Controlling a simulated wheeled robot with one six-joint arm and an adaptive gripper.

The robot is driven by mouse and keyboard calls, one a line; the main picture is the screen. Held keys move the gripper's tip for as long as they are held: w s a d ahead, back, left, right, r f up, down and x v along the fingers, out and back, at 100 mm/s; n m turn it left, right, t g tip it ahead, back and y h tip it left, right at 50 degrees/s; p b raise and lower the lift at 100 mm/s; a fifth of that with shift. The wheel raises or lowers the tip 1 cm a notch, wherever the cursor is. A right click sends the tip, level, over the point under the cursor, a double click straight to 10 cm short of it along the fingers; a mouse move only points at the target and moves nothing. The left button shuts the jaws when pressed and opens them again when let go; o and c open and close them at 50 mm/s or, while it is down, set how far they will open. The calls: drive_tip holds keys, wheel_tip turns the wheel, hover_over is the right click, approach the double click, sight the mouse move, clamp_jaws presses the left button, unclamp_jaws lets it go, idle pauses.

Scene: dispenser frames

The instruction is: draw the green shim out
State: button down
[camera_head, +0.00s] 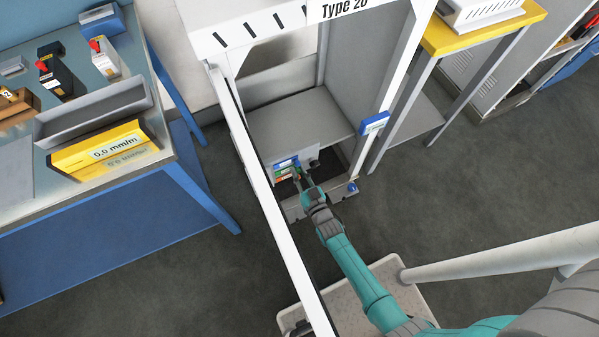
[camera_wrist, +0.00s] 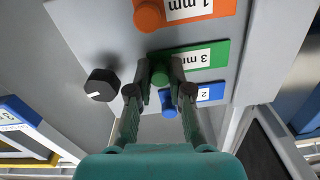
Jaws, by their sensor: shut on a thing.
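The green shim (camera_wrist: 205,55) has a white "3 mm" label and a round green knob. In the wrist view it sits in the grey dispenser face (camera_wrist: 85,30). My gripper (camera_wrist: 159,74) is shut on its green knob, with one finger on each side. In the head view my gripper (camera_head: 301,176) reaches the low dispenser front, where the coloured labels are too small to read. An orange shim (camera_wrist: 205,8) labelled "1 mm" is on one side of the green shim.
A black dial (camera_wrist: 101,86) is on the dispenser face beside my fingers. A blue-framed workbench (camera_head: 110,235) stands at left, and a yellow-topped table (camera_head: 440,38) at upper right. The dark floor (camera_head: 490,175) at right is clear.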

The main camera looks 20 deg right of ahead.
drive_tip(key=c, duration=1)
unclamp_jaws()
drive_tip(key=shift+d, duration=0.25)
drive_tip(key=shift+c, duration=0.2)
drive_tip(key=s, duration=1.2)
drive_tip(key=s+r+g, duration=0.2)
drive_tip(key=s+r, duration=1)
drive_tip(key=s, duration=0.4)
drive_tip(key=s+r+n, duration=0.1)
drive_tip(key=s+r, duration=0.2)
drive_tip(key=r, duration=0.6)
drive_tip(key=s+r+g, duration=0.1)
drive_tip(key=s+r, duration=0.3)
drive_tip(key=r, duration=0.5)
drive_tip(key=shift+s+a+n, duration=0.15)
drive_tip(key=shift+s+n, duration=0.1)
drive_tip(key=shift+n, duration=0.15)
